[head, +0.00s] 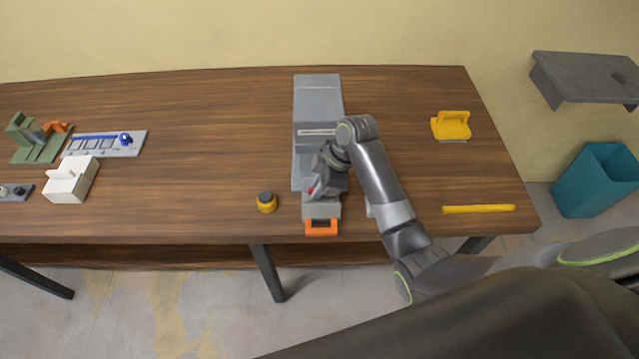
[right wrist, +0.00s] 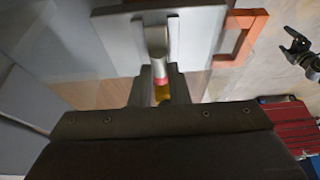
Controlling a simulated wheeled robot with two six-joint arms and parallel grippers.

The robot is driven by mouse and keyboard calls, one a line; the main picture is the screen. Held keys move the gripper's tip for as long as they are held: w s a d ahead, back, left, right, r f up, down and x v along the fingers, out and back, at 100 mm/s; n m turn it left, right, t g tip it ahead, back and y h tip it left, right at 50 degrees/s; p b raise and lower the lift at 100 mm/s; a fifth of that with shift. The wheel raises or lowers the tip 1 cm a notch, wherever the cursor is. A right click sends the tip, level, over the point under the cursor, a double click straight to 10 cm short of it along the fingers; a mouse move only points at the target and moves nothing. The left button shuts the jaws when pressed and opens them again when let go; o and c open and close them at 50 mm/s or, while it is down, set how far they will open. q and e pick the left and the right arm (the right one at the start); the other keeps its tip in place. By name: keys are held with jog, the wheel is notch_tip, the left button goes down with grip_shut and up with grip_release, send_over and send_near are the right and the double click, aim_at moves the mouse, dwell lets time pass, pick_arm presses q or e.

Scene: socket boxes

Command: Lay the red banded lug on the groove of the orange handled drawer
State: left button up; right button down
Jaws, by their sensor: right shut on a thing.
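The red banded lug (right wrist: 157,40) is a light grey rod with a red band near my fingers. My right gripper (right wrist: 158,92) is shut on its banded end. In the head view the red band (head: 311,191) shows as a small spot by the right gripper (head: 316,189). The open drawer (head: 322,211) has an orange handle (head: 321,227), also seen in the right wrist view (right wrist: 239,38). The lug's far end is over a small grey block on the drawer top. I cannot tell whether it touches; the groove is largely hidden.
The grey cabinet (head: 318,100) stands behind the drawer. A yellow bar (head: 478,209) and yellow handled block (head: 451,126) lie right. A white box (head: 71,180) is far left. The middle-left table is clear.

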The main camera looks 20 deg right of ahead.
jog(key=shift+f, duration=0.45)
dwell(0.3)
jog(key=c, duration=0.9)
grip_release()
jog(key=shift+r, duration=0.15)
notch_tip(320, 180, up, 7)
jog(key=p, duration=0.8)
jog(key=shift+s+f, duration=0.1)
jog(key=shift+f, duration=0.1)
